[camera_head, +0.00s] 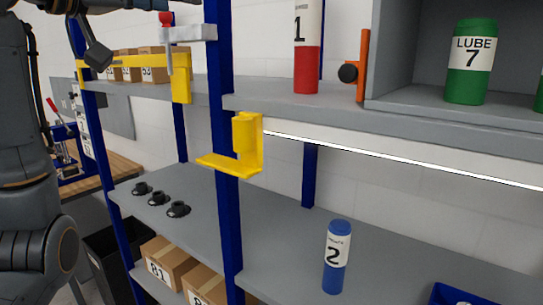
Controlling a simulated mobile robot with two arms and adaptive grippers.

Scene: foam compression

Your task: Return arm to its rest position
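My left arm stands large and dark along the left edge. A dark jointed part at its upper end, apparently my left gripper (98,52), hangs in front of the yellow rail (125,62) on the shelf rack. Its fingers are not clear enough to tell open from shut, and I see nothing held in it. My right arm and gripper are not in view.
Blue posts (224,150) carry grey shelves. A yellow bracket (246,148) juts from the front post. A red-and-white bottle (306,65), a green lube bottle (471,85) and a blue bottle (335,275) stand on shelves. Several black round parts (178,209) lie on the lower shelf.

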